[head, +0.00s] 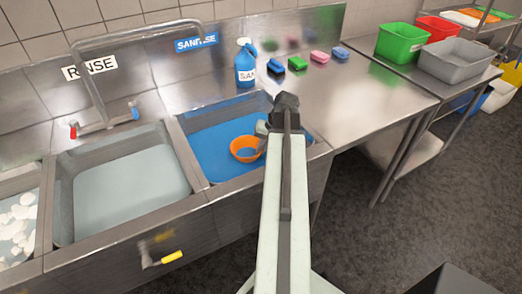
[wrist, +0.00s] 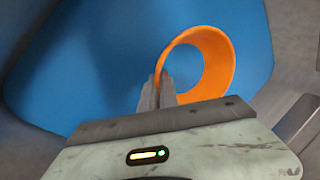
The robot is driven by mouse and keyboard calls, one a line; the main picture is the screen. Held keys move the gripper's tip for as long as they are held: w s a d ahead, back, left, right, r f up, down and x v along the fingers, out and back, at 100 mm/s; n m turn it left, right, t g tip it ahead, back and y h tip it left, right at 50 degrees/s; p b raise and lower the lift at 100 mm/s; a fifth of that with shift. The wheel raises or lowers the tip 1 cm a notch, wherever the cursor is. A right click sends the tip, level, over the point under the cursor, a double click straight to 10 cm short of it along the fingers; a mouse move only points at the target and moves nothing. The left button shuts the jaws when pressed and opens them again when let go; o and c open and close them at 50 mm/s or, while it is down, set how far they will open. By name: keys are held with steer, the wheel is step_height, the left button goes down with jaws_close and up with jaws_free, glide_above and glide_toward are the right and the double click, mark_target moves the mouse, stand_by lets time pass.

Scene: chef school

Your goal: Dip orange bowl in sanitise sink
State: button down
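The orange bowl (head: 245,149) is over the blue liquid of the sanitise sink (head: 207,144) in the head view, near the sink's front right. The bowl's rim shows as a tilted ring in the wrist view (wrist: 227,62). My gripper (head: 264,130) is at the bowl's right side. In the wrist view my gripper's fingers (wrist: 163,88) are close together at the bowl's left rim and appear shut on it. Whether the bowl touches the liquid is hard to tell. A blue sign reading SANITISE (head: 196,42) is on the wall behind.
The rinse sink (head: 120,185) with clear water lies left. The steel counter (head: 350,105) to the right is mostly clear. Green (head: 401,43) and grey (head: 455,62) tubs stand farther right.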

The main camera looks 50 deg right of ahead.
step_height(320, 180, down, 8)
steer(key=b, duration=0.7)
steer(key=shift+f, duration=0.25)
steer(key=shift+f+b, duration=0.15)
steer(key=shift+b, duration=0.2)
